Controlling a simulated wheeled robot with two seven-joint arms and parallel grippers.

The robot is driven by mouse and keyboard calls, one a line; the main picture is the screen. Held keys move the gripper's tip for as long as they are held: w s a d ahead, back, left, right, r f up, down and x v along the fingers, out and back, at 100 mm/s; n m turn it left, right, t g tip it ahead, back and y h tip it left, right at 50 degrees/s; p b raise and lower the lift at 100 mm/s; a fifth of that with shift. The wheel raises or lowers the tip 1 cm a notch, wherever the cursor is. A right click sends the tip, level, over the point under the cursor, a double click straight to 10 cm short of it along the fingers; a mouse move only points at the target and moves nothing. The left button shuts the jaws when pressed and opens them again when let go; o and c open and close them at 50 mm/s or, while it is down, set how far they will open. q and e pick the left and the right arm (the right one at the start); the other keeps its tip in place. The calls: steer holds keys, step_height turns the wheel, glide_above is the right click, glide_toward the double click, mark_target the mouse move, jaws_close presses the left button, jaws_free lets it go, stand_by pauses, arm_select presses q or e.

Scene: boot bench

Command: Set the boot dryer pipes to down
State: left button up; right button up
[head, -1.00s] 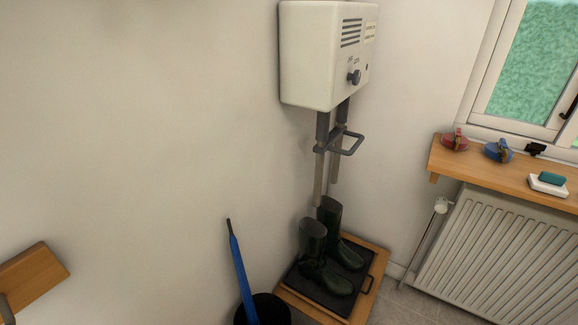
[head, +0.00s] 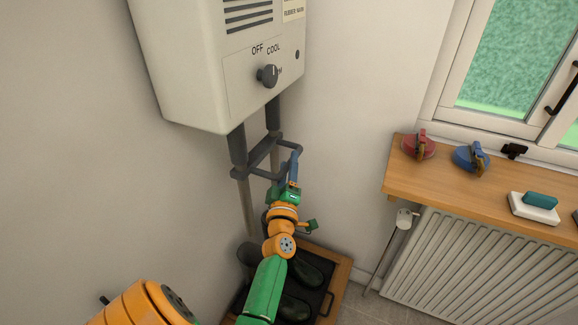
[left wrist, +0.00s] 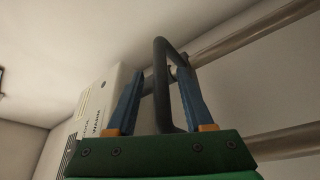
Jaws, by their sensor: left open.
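The white boot dryer box (head: 195,70) hangs on the wall, with a dark knob (head: 267,75) on its front. Two pipes (head: 246,205) run down from it, with dark sleeves joined by a grey looped handle (head: 262,153). My left gripper (head: 291,168) is at the right end of this handle. In the left wrist view, the open blue fingers (left wrist: 161,76) stand on either side of the dark handle bar (left wrist: 161,100); contact is not clear. The dark boots (head: 300,270) stand below, partly hidden by my arm. My right gripper is not in view.
The boots stand on a wood-framed tray (head: 340,283) on the floor. To the right, a wooden shelf (head: 445,190) over a radiator (head: 480,265) holds a red item (head: 418,146), a blue item (head: 470,158) and a soap dish (head: 533,208).

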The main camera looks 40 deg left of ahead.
arm_select(q)
steer(key=shift+w+a, duration=0.3)
steer(key=shift+w, duration=0.25)
jaws_close()
stand_by(1.0)
